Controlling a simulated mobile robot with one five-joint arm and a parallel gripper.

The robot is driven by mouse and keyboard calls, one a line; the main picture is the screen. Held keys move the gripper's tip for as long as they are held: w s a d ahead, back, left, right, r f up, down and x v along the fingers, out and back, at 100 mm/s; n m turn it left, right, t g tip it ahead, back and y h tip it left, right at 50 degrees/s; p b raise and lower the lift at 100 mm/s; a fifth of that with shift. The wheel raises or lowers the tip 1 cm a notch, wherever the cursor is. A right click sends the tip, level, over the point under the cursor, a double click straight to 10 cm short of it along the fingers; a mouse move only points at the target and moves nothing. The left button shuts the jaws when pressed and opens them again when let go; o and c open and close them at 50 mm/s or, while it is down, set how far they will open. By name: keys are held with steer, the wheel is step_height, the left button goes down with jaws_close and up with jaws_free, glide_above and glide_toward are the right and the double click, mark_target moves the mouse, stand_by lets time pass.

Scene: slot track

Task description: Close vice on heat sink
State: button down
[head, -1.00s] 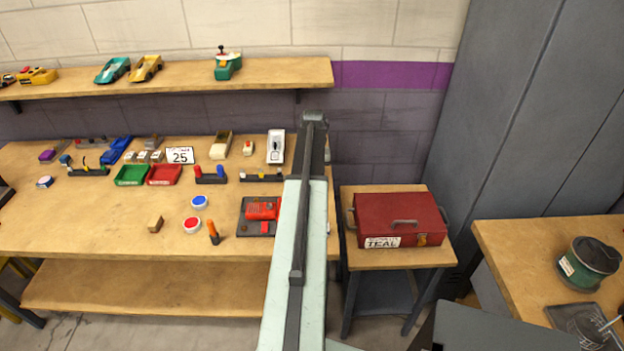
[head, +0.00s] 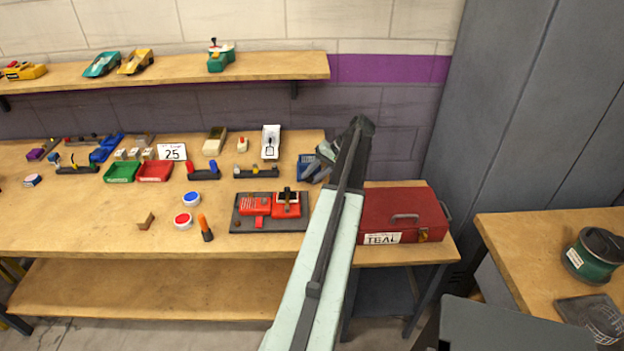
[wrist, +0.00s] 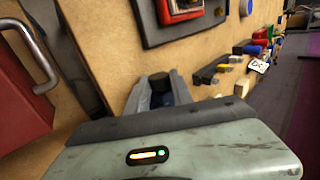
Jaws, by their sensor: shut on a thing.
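A small blue and grey thing (head: 312,167), which looks like the vice, stands at the right end of the workbench. My gripper (head: 326,152) is at its right side, partly hidden by my own arm. In the wrist view my gripper (wrist: 160,98) is shut on a dark blue part between its grey fingers, seemingly part of the vice. I cannot make out the heat sink or how wide the vice jaws stand.
A red toolbox (head: 425,215) stands on a low table to the right. Trays, controllers and small parts fill the bench's back. The bench's front left is mostly clear.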

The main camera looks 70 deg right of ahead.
stand_by(0.6)
steer(key=c, duration=1.1)
jaws_free()
steer(key=shift+a, duration=0.1)
